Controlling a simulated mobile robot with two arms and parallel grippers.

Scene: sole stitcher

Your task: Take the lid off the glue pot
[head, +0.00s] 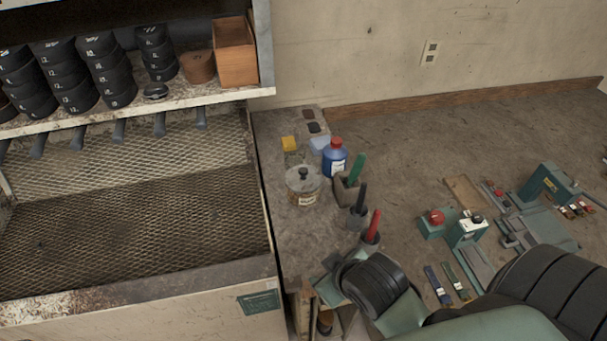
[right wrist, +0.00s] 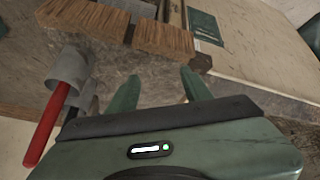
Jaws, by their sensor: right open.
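The glue pot (head: 303,195) is a round, pale tin with a brown label, standing upright on the bench near its left end. Its lid (head: 302,180), with a dark knob (head: 303,173), sits on top of the pot. My right gripper (head: 328,280) is low in the head view, by the bench's front edge and well in front of the pot, partly hidden by its own arm. In the right wrist view its two green fingers (right wrist: 160,78) are apart with nothing between them. The pot is not visible there. My left gripper is out of view.
A blue bottle with a red cap (head: 335,158) stands close behind the pot. Green, black and red handles in holders stand to its right; the red handle (right wrist: 42,135) also shows beside my right gripper. A shelf unit (head: 263,45) rises at left.

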